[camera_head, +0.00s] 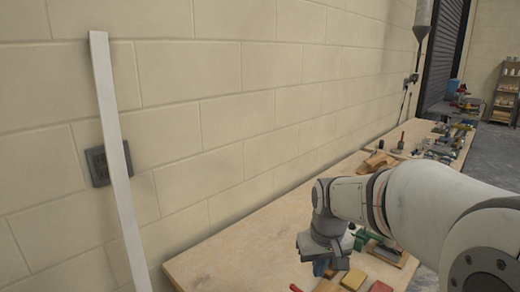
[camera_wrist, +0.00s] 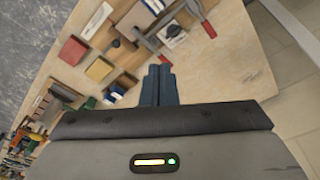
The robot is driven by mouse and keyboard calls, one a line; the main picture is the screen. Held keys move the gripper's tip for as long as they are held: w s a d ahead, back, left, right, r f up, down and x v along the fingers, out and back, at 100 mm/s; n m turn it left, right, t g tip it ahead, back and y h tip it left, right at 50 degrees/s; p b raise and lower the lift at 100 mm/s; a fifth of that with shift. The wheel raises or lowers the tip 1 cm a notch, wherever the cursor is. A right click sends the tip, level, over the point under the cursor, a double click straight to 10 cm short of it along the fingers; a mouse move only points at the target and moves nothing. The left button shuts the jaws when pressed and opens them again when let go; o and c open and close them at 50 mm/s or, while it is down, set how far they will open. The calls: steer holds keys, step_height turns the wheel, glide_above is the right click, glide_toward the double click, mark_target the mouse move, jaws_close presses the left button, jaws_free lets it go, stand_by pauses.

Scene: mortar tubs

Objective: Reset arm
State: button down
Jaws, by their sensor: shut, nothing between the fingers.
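My gripper (camera_wrist: 159,84) shows in the wrist view with its two dark blue fingers together and nothing between them. It points down over the wooden workbench (camera_wrist: 245,75). In the head view my gripper (camera_head: 320,268) hangs at the end of my arm above the bench (camera_head: 215,262), partly hidden by my wrist. Whether the fingertips touch anything below cannot be told.
Red (camera_wrist: 73,50) and yellow (camera_wrist: 99,69) blocks and a red-handled clamp (camera_wrist: 208,28) lie on the bench near my gripper. A white strip (camera_head: 118,165) stands before the block wall (camera_head: 235,110). The bench's left part is clear.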

steer(key=s+d+r+m+t, duration=0.1)
steer(key=s, duration=1.4)
steer(key=shift+d+r+m+t, duration=0.15)
steer(key=shift+r+m+t, duration=0.15)
steer(key=shift+t, duration=0.1)
